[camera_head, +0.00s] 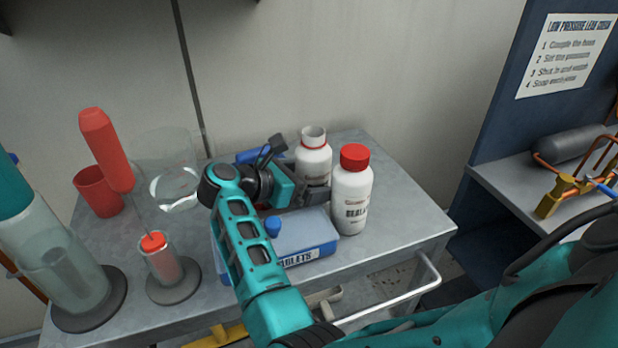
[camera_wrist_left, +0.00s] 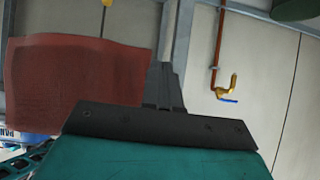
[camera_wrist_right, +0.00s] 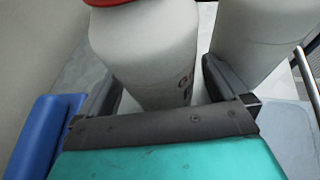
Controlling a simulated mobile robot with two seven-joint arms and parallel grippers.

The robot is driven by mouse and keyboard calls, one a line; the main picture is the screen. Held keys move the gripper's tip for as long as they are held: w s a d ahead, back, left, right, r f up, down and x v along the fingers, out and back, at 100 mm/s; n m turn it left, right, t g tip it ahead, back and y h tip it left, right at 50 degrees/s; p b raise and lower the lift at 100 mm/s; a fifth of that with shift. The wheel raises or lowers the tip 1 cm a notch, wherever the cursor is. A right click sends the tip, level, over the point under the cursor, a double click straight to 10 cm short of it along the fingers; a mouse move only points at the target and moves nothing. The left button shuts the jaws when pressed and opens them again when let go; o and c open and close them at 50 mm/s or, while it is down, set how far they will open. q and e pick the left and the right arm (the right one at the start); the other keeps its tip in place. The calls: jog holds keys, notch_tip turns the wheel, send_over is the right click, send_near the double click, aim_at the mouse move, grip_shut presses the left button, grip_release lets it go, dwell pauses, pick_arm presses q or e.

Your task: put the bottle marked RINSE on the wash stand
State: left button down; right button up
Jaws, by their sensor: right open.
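A white open-topped bottle with a red neck ring (camera_head: 314,158) stands at the back of a metal table; its label is mostly hidden. It appears between the open fingers of my right gripper (camera_wrist_right: 160,95), not clearly gripped. A second white bottle with a red cap (camera_head: 352,190) stands in front and to the right; it also shows in the right wrist view (camera_wrist_right: 255,40), beyond the right finger. I cannot read RINSE on either. My left gripper (camera_wrist_left: 165,85) shows its fingers together with nothing visible between them. I cannot clearly identify a wash stand.
A blue TABLETS box (camera_head: 305,240) lies before the bottles. A glass beaker (camera_head: 165,170), red cup (camera_head: 98,190), red-capped cylinder (camera_head: 162,262) and larger clear cylinder (camera_head: 65,265) crowd the left. A shelf (camera_head: 520,190) with pipework stands right.

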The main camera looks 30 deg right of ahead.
jog(key=shift+r+p, duration=0.45)
jog(key=v, duration=0.2)
jog(key=b+v, duration=0.1)
jog(key=v, duration=0.2)
jog(key=f+v, duration=0.1)
jog(key=v, duration=0.1)
jog(key=shift+s+a+r+b, duration=0.1)
jog(key=shift+s+a+b, duration=0.1)
jog(key=shift+a+b, duration=0.15)
